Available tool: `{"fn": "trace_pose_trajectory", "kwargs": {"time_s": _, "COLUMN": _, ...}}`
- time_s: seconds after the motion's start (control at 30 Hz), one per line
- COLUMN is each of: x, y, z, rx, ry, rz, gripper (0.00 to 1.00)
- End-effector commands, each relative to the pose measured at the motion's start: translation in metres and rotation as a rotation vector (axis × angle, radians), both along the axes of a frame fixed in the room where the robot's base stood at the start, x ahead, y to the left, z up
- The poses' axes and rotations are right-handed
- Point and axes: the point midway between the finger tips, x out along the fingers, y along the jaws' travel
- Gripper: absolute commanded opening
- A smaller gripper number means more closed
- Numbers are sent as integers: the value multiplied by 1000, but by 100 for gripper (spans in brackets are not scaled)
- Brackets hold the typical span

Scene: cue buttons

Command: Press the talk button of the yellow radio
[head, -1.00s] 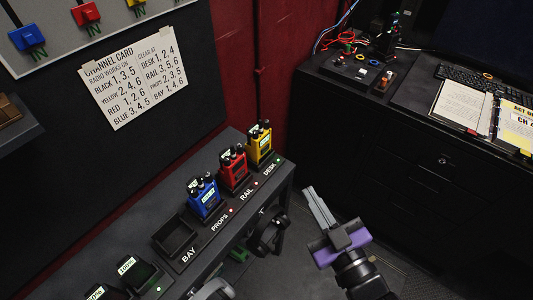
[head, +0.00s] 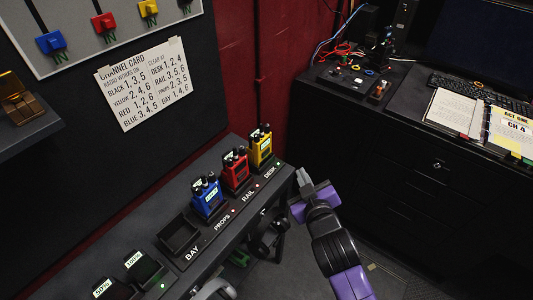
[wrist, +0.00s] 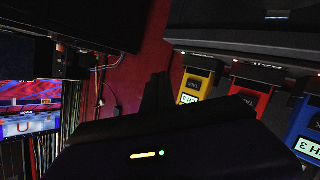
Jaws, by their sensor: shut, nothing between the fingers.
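The yellow radio (head: 260,147) stands upright in the dock labelled DESK, at the far right end of the dark bench. It also shows in the wrist view (wrist: 196,84), with a lit screen; I cannot make out its talk button. My gripper (head: 303,176) is shut and empty, to the right of and a little below the yellow radio in the head view, apart from it. In the wrist view my dark gripper (wrist: 157,95) fills the lower middle and ends left of the yellow radio.
A red radio (head: 235,169) in RAIL and a blue radio (head: 206,196) in PROPS stand beside it. The BAY dock (head: 179,235) is empty. A channel card (head: 141,84) hangs on the wall. A black cabinet (head: 400,150) stands right, with a binder (head: 510,128) on top.

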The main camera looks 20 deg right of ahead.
Motion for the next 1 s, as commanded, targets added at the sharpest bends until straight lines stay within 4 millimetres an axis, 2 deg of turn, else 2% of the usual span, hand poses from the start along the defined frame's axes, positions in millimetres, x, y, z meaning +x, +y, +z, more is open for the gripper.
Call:
{"fn": "trace_pose_trajectory", "kwargs": {"time_s": 0.2, "x": 1, "y": 1, "z": 0, "rx": 1, "ry": -2, "rz": 1, "gripper": 0}}
{"fn": "trace_pose_trajectory", "kwargs": {"time_s": 0.37, "x": 10, "y": 8, "z": -1, "rx": 2, "ry": -3, "rz": 2, "gripper": 0}}
{"fn": "trace_pose_trajectory", "kwargs": {"time_s": 0.8, "x": 56, "y": 39, "z": -1, "rx": 1, "ry": -3, "rz": 2, "gripper": 0}}
{"fn": "trace_pose_trajectory", "kwargs": {"time_s": 1.0, "x": 69, "y": 48, "z": -1, "rx": 2, "ry": -3, "rz": 1, "gripper": 0}}
